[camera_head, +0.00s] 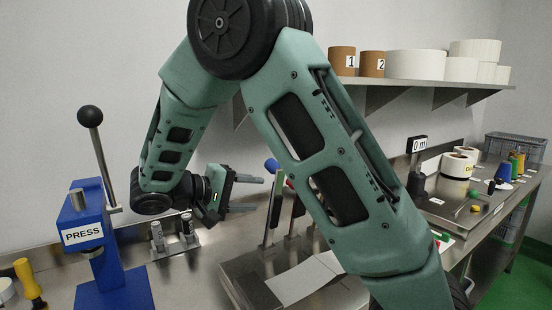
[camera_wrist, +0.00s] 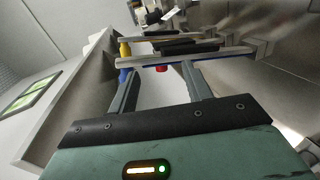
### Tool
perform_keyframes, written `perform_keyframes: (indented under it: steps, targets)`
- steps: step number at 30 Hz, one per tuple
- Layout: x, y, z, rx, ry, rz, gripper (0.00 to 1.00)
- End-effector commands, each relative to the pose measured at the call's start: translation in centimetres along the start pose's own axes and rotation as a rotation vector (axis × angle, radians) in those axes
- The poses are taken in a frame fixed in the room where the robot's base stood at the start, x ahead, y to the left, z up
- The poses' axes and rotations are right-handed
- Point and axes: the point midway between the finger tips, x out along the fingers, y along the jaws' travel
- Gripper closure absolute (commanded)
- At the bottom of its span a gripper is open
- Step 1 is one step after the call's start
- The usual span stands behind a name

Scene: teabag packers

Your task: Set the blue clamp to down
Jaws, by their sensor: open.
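A blue clamp part, apparently a rounded end (camera_head: 272,165), shows just beyond my gripper (camera_head: 252,193) in the head view. Upright metal levers with dark grips (camera_head: 275,212) stand below and beside it on a steel bench fixture. My gripper is open and empty, its two fingers pointing right toward the levers. In the wrist view my gripper (camera_wrist: 161,88) faces a metal bar with a blue edge (camera_wrist: 160,61), which crosses ahead of the fingertips. A small red piece (camera_wrist: 161,69) shows between the fingers. My arm hides part of the clamps, and I cannot tell the blue clamp's position.
A blue press (camera_head: 95,250) with a black-knobbed lever stands at left. Small metal cylinders (camera_head: 172,238) stand in a holder near my wrist. A shelf (camera_head: 400,84) with rolls is above. White sheet material (camera_head: 303,278) lies on the fixture in front.

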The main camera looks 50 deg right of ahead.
Motion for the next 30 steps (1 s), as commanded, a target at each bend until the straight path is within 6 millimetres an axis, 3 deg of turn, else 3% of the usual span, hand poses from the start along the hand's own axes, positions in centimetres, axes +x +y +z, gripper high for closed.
perform_keyframes:
  steps: [3,7,21,30]
  targets:
    - [0.8,3.2,-2.7,0.143,0.015,0.189,0.51]
    - [1.2,4.8,-3.8,0.215,0.030,0.277,0.51]
    - [7.2,6.7,-3.8,0.220,0.032,0.283,0.51]
    - [8.2,6.8,-3.9,0.220,0.034,0.280,0.51]
